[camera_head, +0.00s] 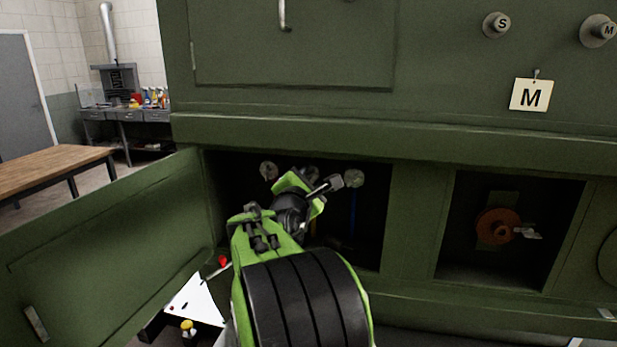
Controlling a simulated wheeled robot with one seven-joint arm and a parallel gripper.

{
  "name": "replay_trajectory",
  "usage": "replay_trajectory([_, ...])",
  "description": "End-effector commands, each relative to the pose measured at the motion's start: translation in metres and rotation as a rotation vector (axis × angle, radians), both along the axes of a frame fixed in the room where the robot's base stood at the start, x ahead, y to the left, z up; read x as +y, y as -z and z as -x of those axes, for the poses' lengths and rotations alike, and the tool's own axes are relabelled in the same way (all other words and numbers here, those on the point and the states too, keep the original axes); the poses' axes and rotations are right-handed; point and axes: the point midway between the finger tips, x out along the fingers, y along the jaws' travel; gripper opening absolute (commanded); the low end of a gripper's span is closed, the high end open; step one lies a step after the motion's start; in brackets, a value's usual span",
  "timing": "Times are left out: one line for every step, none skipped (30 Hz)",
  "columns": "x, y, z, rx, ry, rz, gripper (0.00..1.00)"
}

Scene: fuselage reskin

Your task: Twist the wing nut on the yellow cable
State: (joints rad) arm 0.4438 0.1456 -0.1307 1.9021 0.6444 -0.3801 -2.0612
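Inside the open dark compartment (372,235) of the green cabinet, round grey fittings show in a row near the top. One is the left fitting (268,170), one is the right fitting (354,178), and a middle one is mostly covered by my arm. A blue cable (352,214) hangs below the right fitting. My gripper (311,184) is at the compartment, close in front of the fittings. Its fingers are too small and covered to tell if they are open or shut.
The compartment's door (110,250) stands open at left. A second opening (470,262) at right holds an orange-red round part (497,227) with a grey handle. A white panel (196,300) lies low at left. A wooden table (45,172) stands further back.

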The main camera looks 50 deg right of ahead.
Motion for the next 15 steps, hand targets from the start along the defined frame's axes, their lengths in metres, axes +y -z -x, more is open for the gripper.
replay_trajectory([-0.001, 0.0001, -0.0004, 0.0, 0.0, 0.0, 0.37])
replay_trajectory([-0.0011, 0.0001, -0.0005, 0.0, 0.0, 0.0, 0.37])
replay_trajectory([-0.0009, 0.0002, -0.0006, 0.0, 0.0, 0.0, 0.37])
replay_trajectory([-0.0008, 0.0003, -0.0007, 0.0, -0.001, -0.001, 0.37])
replay_trajectory([-0.0007, 0.0004, -0.0006, 0.0, -0.001, -0.001, 0.37])
replay_trajectory([-0.0007, 0.0004, -0.0005, 0.0, -0.001, -0.001, 0.37])
replay_trajectory([-0.0005, 0.0004, -0.0005, 0.0, -0.001, -0.001, 0.34])
replay_trajectory([-0.0005, 0.0004, -0.0005, 0.0, -0.001, -0.001, 0.29])
replay_trajectory([-0.0004, 0.0004, -0.0005, 0.0, -0.001, -0.001, 0.23])
replay_trajectory([-0.0004, 0.0004, -0.0005, 0.0, -0.001, -0.001, 0.19])
replay_trajectory([-0.0004, 0.0004, -0.0005, 0.0, -0.001, -0.001, 0.14])
replay_trajectory([-0.0003, 0.0004, -0.0005, 0.0, -0.001, -0.001, 0.08])
replay_trajectory([-0.0003, 0.0005, -0.0005, 0.0, -0.001, -0.001, 0.03])
replay_trajectory([-0.0003, 0.0005, -0.0005, 0.0, -0.001, -0.001, 0.0])
replay_trajectory([-0.0003, 0.0006, -0.0005, 0.0, -0.001, -0.001, 0.0])
